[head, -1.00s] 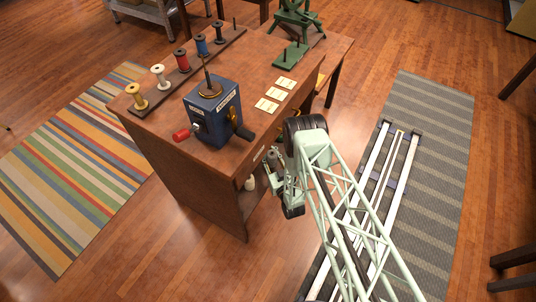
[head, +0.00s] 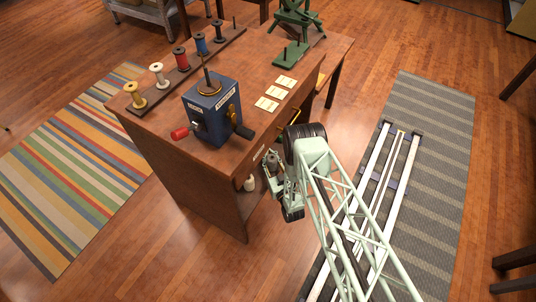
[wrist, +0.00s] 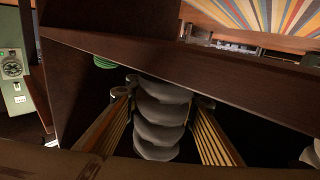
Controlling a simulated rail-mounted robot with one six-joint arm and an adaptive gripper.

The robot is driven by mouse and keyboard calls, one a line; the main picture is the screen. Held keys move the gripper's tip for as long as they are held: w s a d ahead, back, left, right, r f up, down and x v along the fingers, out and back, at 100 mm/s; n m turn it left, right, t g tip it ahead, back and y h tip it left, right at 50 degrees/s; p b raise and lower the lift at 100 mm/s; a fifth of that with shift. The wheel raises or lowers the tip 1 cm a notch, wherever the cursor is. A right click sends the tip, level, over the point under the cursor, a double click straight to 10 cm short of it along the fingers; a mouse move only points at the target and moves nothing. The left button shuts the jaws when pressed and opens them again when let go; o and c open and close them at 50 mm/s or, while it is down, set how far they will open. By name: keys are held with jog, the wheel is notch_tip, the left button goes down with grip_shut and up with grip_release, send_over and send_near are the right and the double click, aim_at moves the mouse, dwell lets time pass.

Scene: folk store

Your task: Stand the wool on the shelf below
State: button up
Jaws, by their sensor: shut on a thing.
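In the wrist view a grey, thick-coiled roll of wool (wrist: 162,118) stands between the two ribbed, gold-coloured fingers of my gripper (wrist: 163,128). The gripper is shut on it. The wool is at the mouth of the dark shelf space (wrist: 90,42) under the desk. Its lower end and any contact with the shelf board cannot be made out. In the head view my gripper (head: 275,172) is low at the desk's open side, partly hidden by my own arm, and the wool is not clear there.
A white item (head: 250,184) sits in the desk's lower space. A green thing (wrist: 104,62) shows deeper inside. The wooden desk (head: 262,72) carries a blue winder box (head: 212,112), several spools on a rail, cards (head: 267,104) and a green stand (head: 291,55).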

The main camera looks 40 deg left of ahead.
aim_at(274, 166)
jog(key=o, duration=1)
jog(key=shift+c, duration=0.2)
jog(key=shift+r, duration=0.1)
jog(key=shift+p+v, duration=1.8)
jog(key=shift+v, duration=4.2)
